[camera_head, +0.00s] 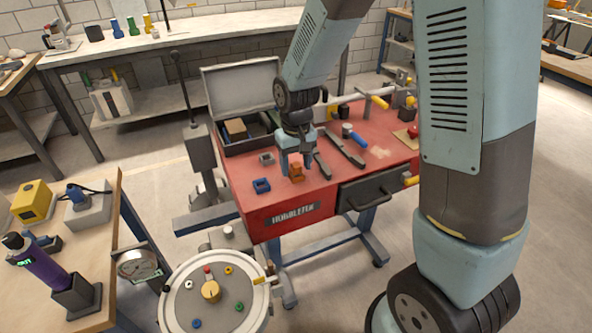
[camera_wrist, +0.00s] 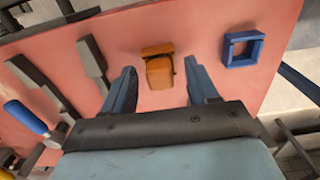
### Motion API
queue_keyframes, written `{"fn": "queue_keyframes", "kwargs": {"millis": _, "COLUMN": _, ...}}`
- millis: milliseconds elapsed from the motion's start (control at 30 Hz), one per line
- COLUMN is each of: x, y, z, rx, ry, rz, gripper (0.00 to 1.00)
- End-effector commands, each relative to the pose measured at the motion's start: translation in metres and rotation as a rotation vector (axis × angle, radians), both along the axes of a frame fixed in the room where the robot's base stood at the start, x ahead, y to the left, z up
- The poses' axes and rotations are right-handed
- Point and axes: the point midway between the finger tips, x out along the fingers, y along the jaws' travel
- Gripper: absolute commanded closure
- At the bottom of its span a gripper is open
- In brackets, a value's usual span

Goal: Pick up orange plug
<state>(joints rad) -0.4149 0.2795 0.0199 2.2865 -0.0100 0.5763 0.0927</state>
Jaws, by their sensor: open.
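The orange plug (camera_head: 296,172) stands on the red top of a tool cart (camera_head: 245,188), near its front edge. In the wrist view the orange plug (camera_wrist: 160,70) lies between and just beyond the fingertips. My gripper (camera_head: 296,165) is over the cart with its fingers pointing down at the plug. In the wrist view my gripper (camera_wrist: 160,78) is open and empty, with one blue finger on each side of the plug. I cannot tell whether either finger touches it.
A blue square frame (camera_head: 262,186) lies left of the plug, and a grey one (camera_head: 267,158) behind it. Flat grey bars (camera_head: 345,147) and a blue-handled tool (camera_head: 358,140) lie to the right. An open grey case (camera_head: 243,95) stands at the cart's back left.

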Motion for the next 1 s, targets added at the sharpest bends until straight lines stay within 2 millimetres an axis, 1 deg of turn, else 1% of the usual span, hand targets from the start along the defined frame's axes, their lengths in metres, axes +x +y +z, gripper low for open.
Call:
{"fn": "queue_keyframes", "kwargs": {"millis": 133, "x": 0.0001, "y": -0.0001, "z": 0.0003, "rx": 0.000, "ry": 0.000, "rz": 0.000, "gripper": 0.42}}
{"fn": "queue_keyframes", "kwargs": {"millis": 733, "x": 0.0002, "y": 0.0000, "z": 0.0006, "rx": 0.000, "ry": -0.001, "rz": 0.000, "gripper": 1.00}}
{"fn": "queue_keyframes", "kwargs": {"millis": 1000, "x": 0.0004, "y": 0.0000, "z": 0.0011, "rx": 0.000, "ry": -0.001, "rz": 0.000, "gripper": 1.00}}
